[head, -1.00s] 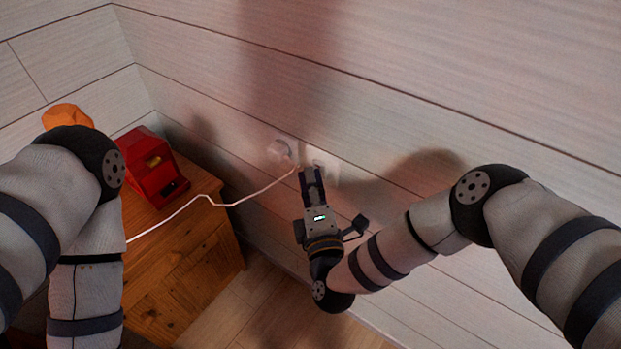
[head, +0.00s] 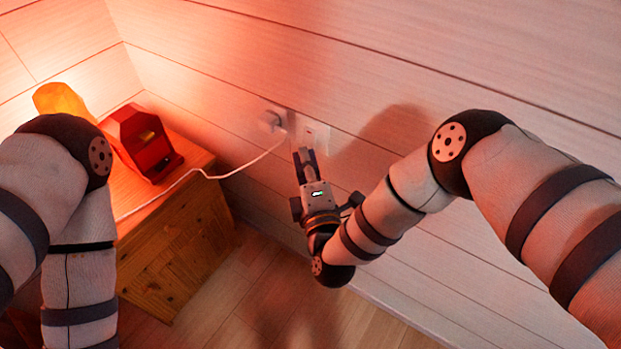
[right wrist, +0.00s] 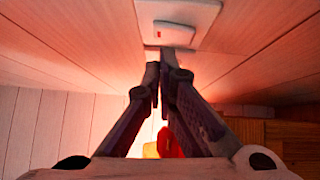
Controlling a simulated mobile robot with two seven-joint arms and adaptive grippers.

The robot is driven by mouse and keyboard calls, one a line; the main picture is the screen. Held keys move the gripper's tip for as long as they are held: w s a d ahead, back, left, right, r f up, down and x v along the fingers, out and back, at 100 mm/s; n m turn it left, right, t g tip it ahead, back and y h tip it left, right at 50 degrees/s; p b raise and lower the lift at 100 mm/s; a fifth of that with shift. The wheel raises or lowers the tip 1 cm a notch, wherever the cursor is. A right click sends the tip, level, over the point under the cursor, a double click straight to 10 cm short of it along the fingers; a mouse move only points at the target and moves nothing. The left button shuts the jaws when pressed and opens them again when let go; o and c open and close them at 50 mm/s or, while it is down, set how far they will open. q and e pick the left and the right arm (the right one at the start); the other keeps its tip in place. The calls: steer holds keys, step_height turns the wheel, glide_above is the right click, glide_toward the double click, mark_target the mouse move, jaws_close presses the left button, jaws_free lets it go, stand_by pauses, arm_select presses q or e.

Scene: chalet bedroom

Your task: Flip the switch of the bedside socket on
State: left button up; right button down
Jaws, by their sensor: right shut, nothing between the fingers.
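The bedside socket's white plate (head: 316,136) is on the plank wall, right of a white plug (head: 270,122) with a white cord. In the right wrist view the plate (right wrist: 193,13) is at the top, with a pale rocker switch (right wrist: 178,34) bearing a small red mark. My right gripper (head: 304,152) is shut and empty, its fingertips just below the plate. The fingertips (right wrist: 165,70) also show below the switch in the right wrist view; I cannot tell whether they touch. My left arm is at the left; its gripper is out of view.
A wooden nightstand (head: 180,255) stands in the corner, with a red object (head: 143,145) on top. An orange lamp (head: 62,101) glows behind my left arm. The white cord (head: 235,168) runs from the plug across the nightstand. The floor right of it is clear.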

steer(key=s+d, duration=0.1)
steer(key=s, duration=0.7)
steer(key=shift+s+d+f, duration=0.15)
steer(key=shift+s+d, duration=0.1)
steer(key=shift+s, duration=0.15)
